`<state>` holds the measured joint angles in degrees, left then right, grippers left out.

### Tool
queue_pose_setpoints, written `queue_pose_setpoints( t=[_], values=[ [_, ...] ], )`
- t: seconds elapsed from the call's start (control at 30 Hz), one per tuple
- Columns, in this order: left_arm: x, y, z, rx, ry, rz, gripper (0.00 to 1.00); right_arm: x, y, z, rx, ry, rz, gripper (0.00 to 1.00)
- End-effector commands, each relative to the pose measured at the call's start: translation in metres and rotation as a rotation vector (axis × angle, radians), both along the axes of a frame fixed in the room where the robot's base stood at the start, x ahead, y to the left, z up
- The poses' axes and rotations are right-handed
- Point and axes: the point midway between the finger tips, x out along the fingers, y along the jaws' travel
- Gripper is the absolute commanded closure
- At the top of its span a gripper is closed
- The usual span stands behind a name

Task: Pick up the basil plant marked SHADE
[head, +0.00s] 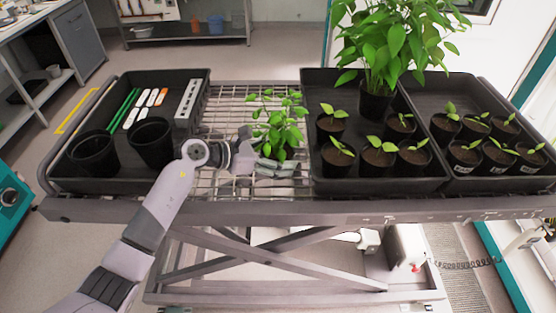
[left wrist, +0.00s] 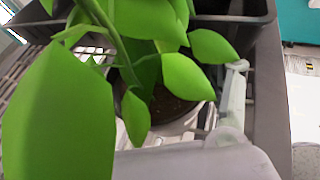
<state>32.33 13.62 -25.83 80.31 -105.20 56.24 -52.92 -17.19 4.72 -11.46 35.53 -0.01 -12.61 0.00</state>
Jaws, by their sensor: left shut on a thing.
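A bushy green basil plant (head: 279,124) stands on the wire-mesh cart top between the trays. No SHADE marking is readable on it. My left gripper (head: 268,166) reaches in from the left, low at the plant's base, and is shut on its pot. In the head view the gripper and leaves hide the pot. In the left wrist view large leaves (left wrist: 60,115) fill the left side, and dark soil (left wrist: 175,105) shows inside a pale pot rim. A grey finger of my left gripper (left wrist: 234,95) is beside the pot. My right gripper is not in view.
A black tray (head: 60,182) at left holds two empty pots, labels and green sticks. A middle tray (head: 318,90) holds several seedlings and a tall plant (head: 385,40). A right tray (head: 425,100) holds more seedlings. Bare mesh (head: 235,105) lies behind the basil.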

Motion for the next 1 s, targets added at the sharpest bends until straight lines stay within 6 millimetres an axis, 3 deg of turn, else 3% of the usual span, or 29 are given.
queue_pose_setpoints(
  t=[0.37,0.67,0.87,1.0],
  values=[
    [0.000,0.001,0.000,0.001,0.000,0.001,0.67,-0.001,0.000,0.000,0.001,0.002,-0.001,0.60],
    [0.001,0.000,0.003,0.000,-0.002,0.000,0.67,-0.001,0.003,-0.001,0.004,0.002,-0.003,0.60],
    [0.001,0.001,0.020,0.001,-0.007,0.000,0.67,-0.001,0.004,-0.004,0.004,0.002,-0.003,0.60],
    [0.002,0.001,0.047,0.001,-0.010,0.000,0.67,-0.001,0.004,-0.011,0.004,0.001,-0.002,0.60]
  ],
)
